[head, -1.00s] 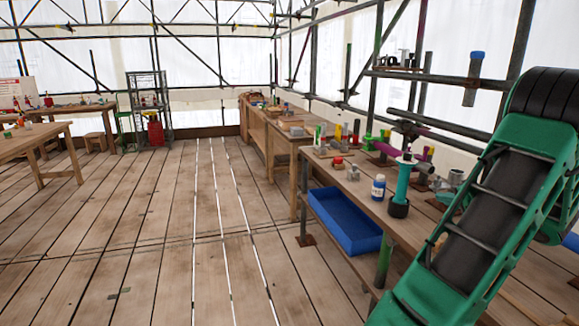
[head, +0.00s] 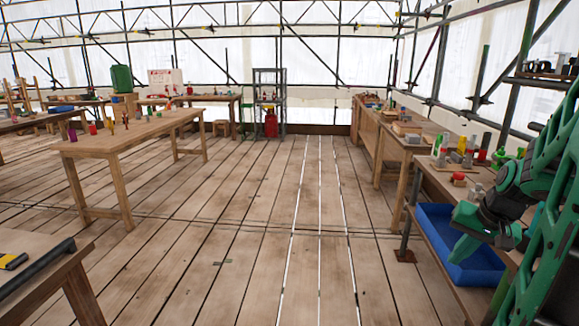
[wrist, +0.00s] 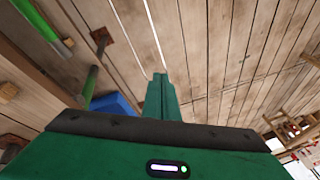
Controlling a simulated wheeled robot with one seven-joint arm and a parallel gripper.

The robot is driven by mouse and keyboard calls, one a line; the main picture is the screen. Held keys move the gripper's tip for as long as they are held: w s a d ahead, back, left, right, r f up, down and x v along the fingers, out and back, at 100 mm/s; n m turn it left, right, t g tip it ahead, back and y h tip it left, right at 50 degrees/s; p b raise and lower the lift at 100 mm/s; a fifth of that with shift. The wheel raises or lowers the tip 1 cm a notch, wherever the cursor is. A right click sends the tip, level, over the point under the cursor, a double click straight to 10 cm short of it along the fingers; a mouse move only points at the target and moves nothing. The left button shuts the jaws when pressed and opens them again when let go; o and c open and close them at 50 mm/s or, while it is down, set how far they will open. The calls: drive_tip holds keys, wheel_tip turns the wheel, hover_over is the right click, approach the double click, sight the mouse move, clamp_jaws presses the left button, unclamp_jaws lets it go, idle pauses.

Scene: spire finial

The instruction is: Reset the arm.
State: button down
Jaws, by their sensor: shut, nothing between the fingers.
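My gripper (head: 464,249) is at the right of the head view, at the end of my green arm. It hangs in front of the blue bin and hides part of it. In the wrist view my gripper (wrist: 161,82) points out over the plank floor, its green fingers together with nothing between them.
A blue bin (head: 436,226) sits low under the right workbench (head: 440,182), which carries several small items. A long table (head: 135,140) stands at the left and a table corner (head: 45,270) at the near left. The plank floor (head: 250,215) between is clear.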

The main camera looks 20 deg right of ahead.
drive_tip(key=s+a+n+g, duration=0.3)
drive_tip(key=s+a+g, duration=0.1)
drive_tip(key=s+a, duration=0.9)
drive_tip(key=a, duration=0.3)
drive_tip(key=shift+r+y, duration=0.4)
drive_tip(key=shift+s+d, duration=0.1)
